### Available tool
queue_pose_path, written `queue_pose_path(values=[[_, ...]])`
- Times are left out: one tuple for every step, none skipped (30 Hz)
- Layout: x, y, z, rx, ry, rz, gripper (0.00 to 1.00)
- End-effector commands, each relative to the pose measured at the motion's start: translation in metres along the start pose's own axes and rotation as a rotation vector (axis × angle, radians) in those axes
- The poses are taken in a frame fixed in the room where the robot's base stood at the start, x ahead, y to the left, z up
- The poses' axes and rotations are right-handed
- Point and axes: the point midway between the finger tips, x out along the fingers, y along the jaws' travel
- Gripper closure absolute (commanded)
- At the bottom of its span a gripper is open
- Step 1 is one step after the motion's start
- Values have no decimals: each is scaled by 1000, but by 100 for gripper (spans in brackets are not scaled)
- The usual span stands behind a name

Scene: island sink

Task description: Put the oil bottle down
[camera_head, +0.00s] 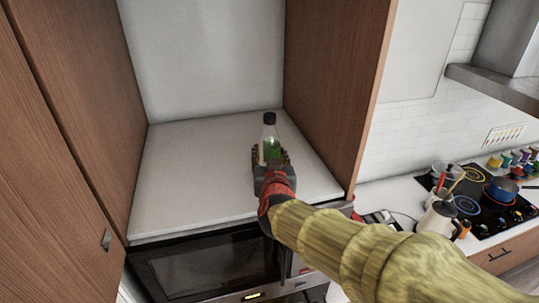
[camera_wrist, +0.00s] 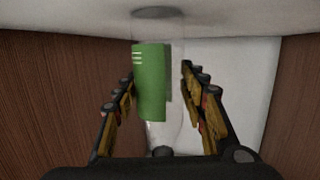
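The oil bottle (camera_head: 270,132), clear with a dark cap and a green label, is upright over the pale shelf (camera_head: 195,165) of the open cabinet niche. In the wrist view, which looks inverted, the bottle (camera_wrist: 158,85) has its base at the top against the shelf surface (camera_wrist: 235,18). My gripper (camera_head: 271,158) is around the bottle from the front. In the wrist view my gripper (camera_wrist: 160,100) has one finger on each side, spread, with narrow gaps to the bottle. The bottle's lower part is hidden by my gripper in the head view.
Wooden walls (camera_head: 335,75) close the niche left and right, with a pale back wall behind. An oven (camera_head: 210,265) is below the shelf. The shelf left of the bottle is clear.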

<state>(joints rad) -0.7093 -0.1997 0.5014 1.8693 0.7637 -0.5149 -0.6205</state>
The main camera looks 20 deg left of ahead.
Motion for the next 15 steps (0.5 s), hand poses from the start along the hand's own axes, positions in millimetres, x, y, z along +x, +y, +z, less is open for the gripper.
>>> queue_pose_path(values=[[0, 0, 0, 0, -1, 0, 55], [0, 0, 0, 0, -1, 0, 53], [0, 0, 0, 0, -1, 0, 51], [0, 0, 0, 0, -1, 0, 49], [0, 0, 0, 0, -1, 0, 47], [0, 0, 0, 0, -1, 0, 45], [0, 0, 0, 0, -1, 0, 43], [0, 0, 0, 0, -1, 0, 42], [0, 0, 0, 0, -1, 0, 40], [0, 0, 0, 0, -1, 0, 40], [0, 0, 0, 0, -1, 0, 40], [0, 0, 0, 0, -1, 0, 40], [0, 0, 0, 0, -1, 0, 40], [0, 0, 0, 0, -1, 0, 40], [0, 0, 0, 0, -1, 0, 40]])
